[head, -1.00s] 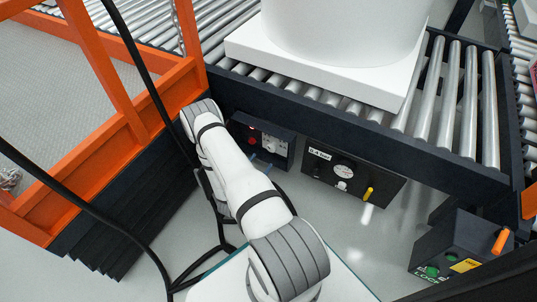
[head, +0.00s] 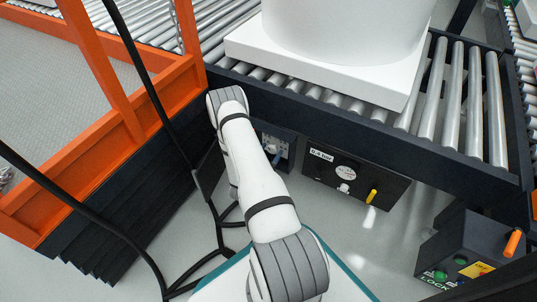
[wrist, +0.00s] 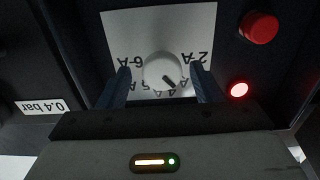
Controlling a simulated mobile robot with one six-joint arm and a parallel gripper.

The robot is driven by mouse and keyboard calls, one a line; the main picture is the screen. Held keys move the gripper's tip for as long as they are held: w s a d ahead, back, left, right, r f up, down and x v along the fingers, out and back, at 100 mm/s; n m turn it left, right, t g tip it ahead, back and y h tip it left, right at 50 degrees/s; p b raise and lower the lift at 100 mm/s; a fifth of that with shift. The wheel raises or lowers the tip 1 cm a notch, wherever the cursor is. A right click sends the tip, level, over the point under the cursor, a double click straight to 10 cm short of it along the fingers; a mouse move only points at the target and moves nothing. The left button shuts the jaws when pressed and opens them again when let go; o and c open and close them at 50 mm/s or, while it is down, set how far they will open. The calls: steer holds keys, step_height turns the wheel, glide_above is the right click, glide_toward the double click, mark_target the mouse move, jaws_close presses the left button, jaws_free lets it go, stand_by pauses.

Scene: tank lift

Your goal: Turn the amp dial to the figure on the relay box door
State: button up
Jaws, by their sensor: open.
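The amp dial (wrist: 161,68) is a white round knob with a dark pointer mark, on a white scale plate (wrist: 185,22) in the wrist view. The plate appears upside down; 6 A is at left, 2 A at right, with other figures partly hidden below. The mark points down and slightly right, near the 4 A lettering. My gripper (wrist: 160,73) is open, its two dark blue fingers on either side of the dial; contact cannot be told. In the head view the dial's box (head: 286,137) is mostly behind my arm. I cannot make out a relay box door figure.
A red button (wrist: 260,27) and a lit red lamp (wrist: 239,89) are beside the scale plate. A 0.4 bar gauge box (head: 325,180) hangs under the roller conveyor (head: 467,100). A control box (head: 462,250) stands at lower right. Black cables (head: 140,245) hang at left.

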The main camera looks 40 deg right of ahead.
steer(key=shift+c, duration=0.3)
steer(key=c, duration=0.9)
steer(key=shift+s+n, duration=0.15)
steer(key=shift+n, duration=0.45)
steer(key=shift+c, duration=0.2)
steer(key=o, duration=1)
steer(key=shift+a, duration=0.1)
